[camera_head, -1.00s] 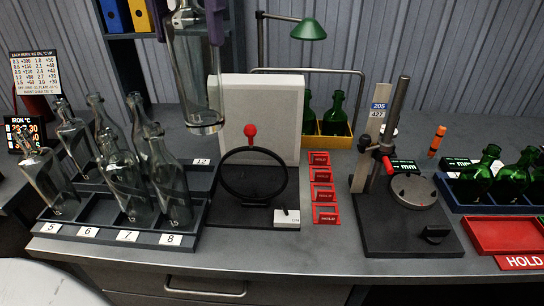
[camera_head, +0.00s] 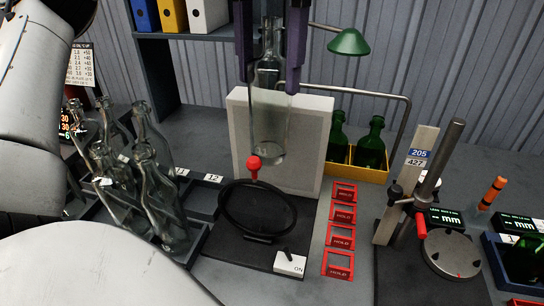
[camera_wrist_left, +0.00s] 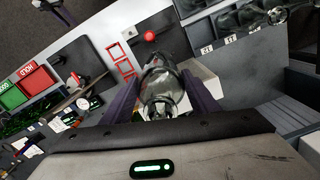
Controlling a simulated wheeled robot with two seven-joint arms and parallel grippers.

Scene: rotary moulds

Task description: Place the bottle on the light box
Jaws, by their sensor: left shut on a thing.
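The clear glass bottle (camera_head: 270,120) is upright between the purple fingers of my left gripper (camera_head: 270,48), which is shut on it. In the head view it hangs in front of the pale panel of the light box (camera_head: 312,135), its base just above the red knob (camera_head: 254,162) over the black ring (camera_head: 258,210). Whether the bottle touches anything below cannot be told. In the left wrist view, the bottle (camera_wrist_left: 161,85) sits between both fingers, with the light box's white edge (camera_wrist_left: 203,85) beside it.
A rack of clear bottles (camera_head: 150,190) stands close at left. Red HOLD frames (camera_head: 341,238) lie right of the light box. A gauge stand (camera_head: 405,190), a green lamp (camera_head: 348,42) and green bottles in a yellow crate (camera_head: 370,172) stand further right and behind.

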